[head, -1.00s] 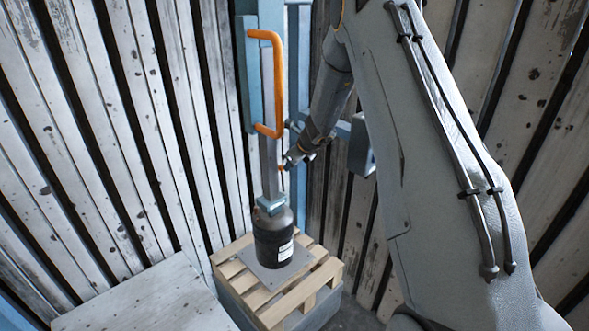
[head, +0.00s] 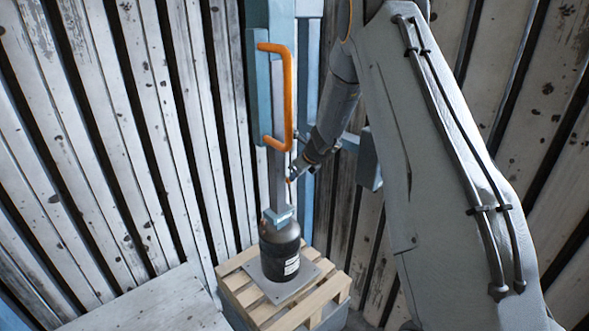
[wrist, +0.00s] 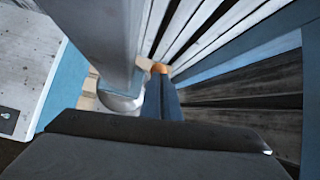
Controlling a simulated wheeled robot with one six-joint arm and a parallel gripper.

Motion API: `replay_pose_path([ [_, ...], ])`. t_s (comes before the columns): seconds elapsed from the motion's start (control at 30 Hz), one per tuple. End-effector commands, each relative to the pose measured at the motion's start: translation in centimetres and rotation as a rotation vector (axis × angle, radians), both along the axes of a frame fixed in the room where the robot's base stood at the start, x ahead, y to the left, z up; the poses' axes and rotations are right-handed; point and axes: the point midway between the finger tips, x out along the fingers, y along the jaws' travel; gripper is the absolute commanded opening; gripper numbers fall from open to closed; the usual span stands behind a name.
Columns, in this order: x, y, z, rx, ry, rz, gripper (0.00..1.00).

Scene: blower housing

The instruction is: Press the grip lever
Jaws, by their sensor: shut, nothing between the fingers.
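A blue and grey upright column (head: 282,180) carries an orange C-shaped handle (head: 288,95). Its lower end stands on a dark canister (head: 280,250). A small orange piece (head: 290,180) shows low beside the column, at my gripper's tip. It also shows in the wrist view (wrist: 160,68), just beyond my fingertips. I cannot tell which orange part is the grip lever, or whether the small piece is touched. My gripper (head: 294,174) is shut and empty, right of the column and below the handle. In the wrist view its fingers (wrist: 161,90) are together, beside the grey column (wrist: 100,35).
The canister stands on a plate on a wooden pallet (head: 325,295). A white flat surface (head: 150,305) lies at the lower left. Plank walls (head: 100,150) close in behind. A blue bracket (head: 369,160) sticks out right of my gripper.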

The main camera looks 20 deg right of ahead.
Motion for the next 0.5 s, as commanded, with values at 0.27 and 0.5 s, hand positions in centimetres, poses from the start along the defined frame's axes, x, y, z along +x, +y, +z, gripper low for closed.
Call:
replay_pose_path([
  [0.27, -2.2, -2.8, 1.3, 0.001, -0.007, -0.008, 0.0],
  [0.5, 0.0, -0.6, 5.3, -0.002, -0.006, 0.006, 0.0],
])
